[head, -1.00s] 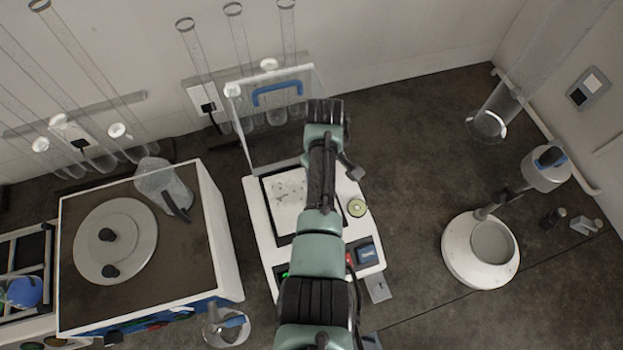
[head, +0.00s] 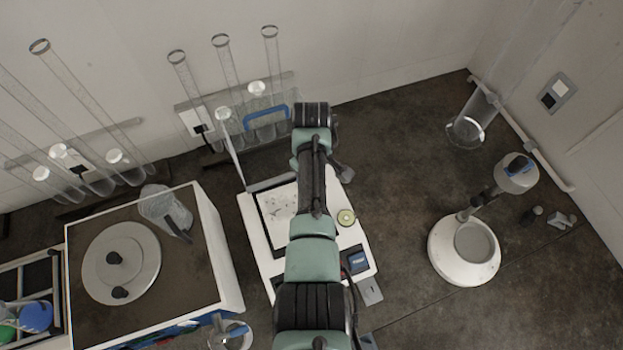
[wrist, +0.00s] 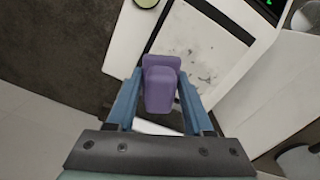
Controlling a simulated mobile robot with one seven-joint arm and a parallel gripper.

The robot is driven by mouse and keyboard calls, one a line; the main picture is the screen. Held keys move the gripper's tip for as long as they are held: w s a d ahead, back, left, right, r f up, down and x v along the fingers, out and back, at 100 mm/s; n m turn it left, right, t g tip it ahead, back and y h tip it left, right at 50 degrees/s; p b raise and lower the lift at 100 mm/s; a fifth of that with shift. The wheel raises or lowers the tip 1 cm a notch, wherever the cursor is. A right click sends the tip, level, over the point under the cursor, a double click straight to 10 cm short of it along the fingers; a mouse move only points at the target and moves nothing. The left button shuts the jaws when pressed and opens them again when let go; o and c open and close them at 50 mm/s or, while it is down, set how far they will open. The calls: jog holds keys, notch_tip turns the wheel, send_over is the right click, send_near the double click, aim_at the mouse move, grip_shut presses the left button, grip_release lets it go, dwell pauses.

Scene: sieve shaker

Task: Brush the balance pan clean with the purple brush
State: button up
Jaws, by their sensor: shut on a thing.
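The purple brush (wrist: 162,88) is in my gripper (wrist: 157,92), between its two blue fingers in the wrist view. The balance pan (head: 276,205) is a white square in a dark frame on the white balance (head: 258,240). Grey smudges and specks lie on the pan. The pan also shows in the wrist view (wrist: 205,62), with the brush over its near left edge. I cannot tell whether the brush touches it. In the head view my arm covers the right part of the balance and hides the gripper and brush.
A clear panel with a blue handle (head: 267,116) stands behind the pan. A shaker box (head: 205,260) is close on the left. Glass tubes (head: 186,95) stand at the back.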

jog(key=shift+r, duration=0.2)
notch_tip(320, 180, up, 3)
jog(key=p, duration=0.3)
jog(key=shift+f, duration=0.1)
dwell(0.5)
